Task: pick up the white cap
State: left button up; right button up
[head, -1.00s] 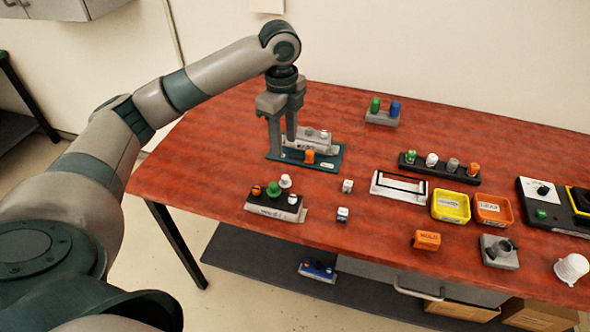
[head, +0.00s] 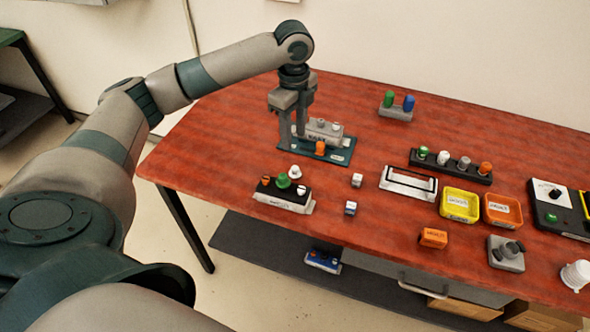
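Several white caps are in view, and I cannot tell which one the task means. One white cap (head: 295,171) is on the black-and-white block (head: 268,192) at the table's front left, beside a green cap (head: 283,181). Another white cap (head: 443,157) stands in the black rack (head: 423,168), between a green and a grey one. My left gripper (head: 293,138) points down with its fingers apart and nothing visible between them. It is behind the front-left block, by the left end of the teal plate (head: 343,157). My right gripper is out of view.
A white frame (head: 408,183), a yellow tray (head: 460,205) and an orange tray (head: 502,210) are farther right. A white ribbed knob (head: 576,274) is at the right edge. The table's back left is clear.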

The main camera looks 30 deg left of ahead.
pick_arm(q)
jog(key=p, duration=0.2)
send_over(295, 168)
jog(key=f, duration=0.7)
jog(key=shift+s+f, duration=0.35)
jog(key=shift+w+f+p, duration=0.15)
jog(key=shift+f+p, duration=0.35)
jog(key=f+p, duration=0.1)
jog(key=f, duration=0.2)
jog(key=shift+w, duration=0.2)
jog(key=shift+f+p, duration=0.3)
jog(key=shift+f, duration=0.3)
grip_shut()
